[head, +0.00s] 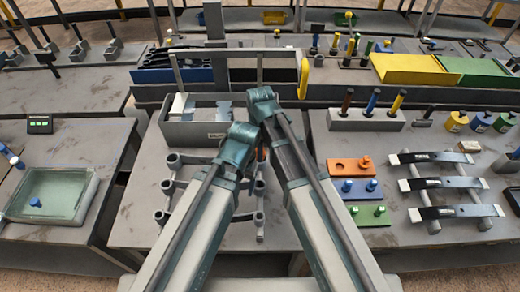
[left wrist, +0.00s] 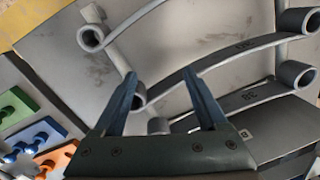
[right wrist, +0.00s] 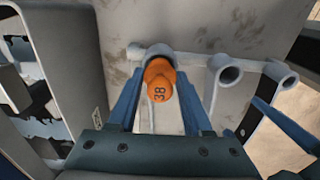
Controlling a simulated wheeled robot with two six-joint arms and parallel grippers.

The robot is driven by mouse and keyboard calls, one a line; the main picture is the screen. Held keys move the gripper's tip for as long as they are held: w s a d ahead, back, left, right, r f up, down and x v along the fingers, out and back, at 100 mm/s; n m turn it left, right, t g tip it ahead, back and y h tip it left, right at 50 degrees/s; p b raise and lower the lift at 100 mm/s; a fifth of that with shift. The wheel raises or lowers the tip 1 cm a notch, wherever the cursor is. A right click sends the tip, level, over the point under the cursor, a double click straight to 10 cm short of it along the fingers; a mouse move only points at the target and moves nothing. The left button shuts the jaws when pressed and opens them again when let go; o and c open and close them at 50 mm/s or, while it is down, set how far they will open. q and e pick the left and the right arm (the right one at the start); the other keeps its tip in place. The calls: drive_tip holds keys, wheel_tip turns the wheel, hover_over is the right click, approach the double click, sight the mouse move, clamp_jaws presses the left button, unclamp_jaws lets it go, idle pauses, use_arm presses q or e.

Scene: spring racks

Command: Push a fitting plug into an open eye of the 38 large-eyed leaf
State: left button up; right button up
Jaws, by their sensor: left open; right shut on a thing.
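An orange plug marked 38 (right wrist: 160,88) is held between the fingers of my right gripper (right wrist: 158,96). Its far end is at the mouth of a leaf eye (right wrist: 151,51); I cannot tell how far it is inside. Two more eyes open to its right in the right wrist view. A sliver of orange shows beside the arm in the head view. My left gripper (left wrist: 160,75) is open and empty over the grey leaves, one finger close to an eye (left wrist: 137,97). A leaf marked 38 (left wrist: 262,92) lies at its right, its right eye (left wrist: 295,74) open.
Orange (head: 345,167), blue (head: 347,190) and green (head: 360,216) plates with plugs lie right of the leaf rack. More leaves (head: 447,183) lie farther right. A grey bin (head: 187,133) stands behind the rack. A glass-like tray (head: 47,193) is at left.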

drive_tip(key=shift+f+b, duration=0.8)
drive_tip(key=shift+f, duration=0.05)
drive_tip(key=o, duration=1.2)
drive_tip(key=shift+o, duration=0.2)
drive_tip(key=shift+o, duration=1)
drive_tip(key=shift+r, duration=0.2)
wheel_tip(320, 180, up, 7)
drive_tip(key=p, duration=0.7)
drive_tip(key=shift+f, duration=0.1)
